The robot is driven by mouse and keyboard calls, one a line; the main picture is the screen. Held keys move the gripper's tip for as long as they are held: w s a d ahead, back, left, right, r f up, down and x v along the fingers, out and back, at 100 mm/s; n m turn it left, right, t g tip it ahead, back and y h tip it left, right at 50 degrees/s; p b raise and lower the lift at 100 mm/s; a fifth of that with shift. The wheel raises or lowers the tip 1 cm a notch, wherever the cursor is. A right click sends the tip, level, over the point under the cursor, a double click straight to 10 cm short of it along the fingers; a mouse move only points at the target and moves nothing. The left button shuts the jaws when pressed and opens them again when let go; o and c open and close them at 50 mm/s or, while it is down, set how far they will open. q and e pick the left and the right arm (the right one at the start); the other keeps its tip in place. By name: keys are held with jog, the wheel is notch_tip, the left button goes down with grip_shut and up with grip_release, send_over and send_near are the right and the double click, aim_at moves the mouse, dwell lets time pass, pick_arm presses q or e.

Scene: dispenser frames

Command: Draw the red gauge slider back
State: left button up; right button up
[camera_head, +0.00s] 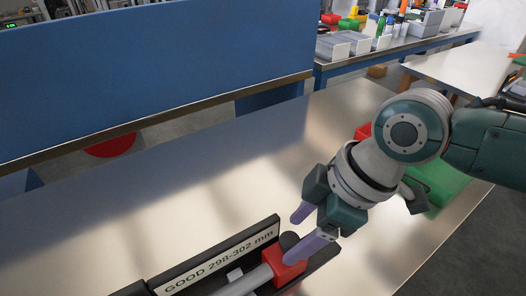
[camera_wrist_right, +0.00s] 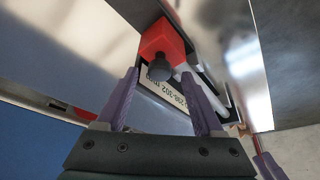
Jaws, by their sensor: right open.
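The red gauge slider (camera_head: 287,273) is a block on the dark gauge at the bottom of the head view. It also shows at the top of the right wrist view (camera_wrist_right: 161,40), with a dark round knob (camera_wrist_right: 159,70) on it. The gauge carries a label plate (camera_head: 222,262) reading "GOOD 298-302 mm". A grey rod (camera_head: 246,283) lies along the gauge beside the slider. My right gripper (camera_head: 301,231) is open, its purple fingers spread to either side of the knob; I cannot tell whether they touch it.
The gauge stands on a shiny metal table (camera_head: 170,200). A green bin (camera_head: 437,180) and a red one (camera_head: 362,132) sit behind my right arm. A blue panel (camera_head: 150,70) stands along the far side. The table's middle is clear.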

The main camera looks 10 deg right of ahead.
jog(key=shift+x, duration=0.75)
grip_shut()
dwell(0.9)
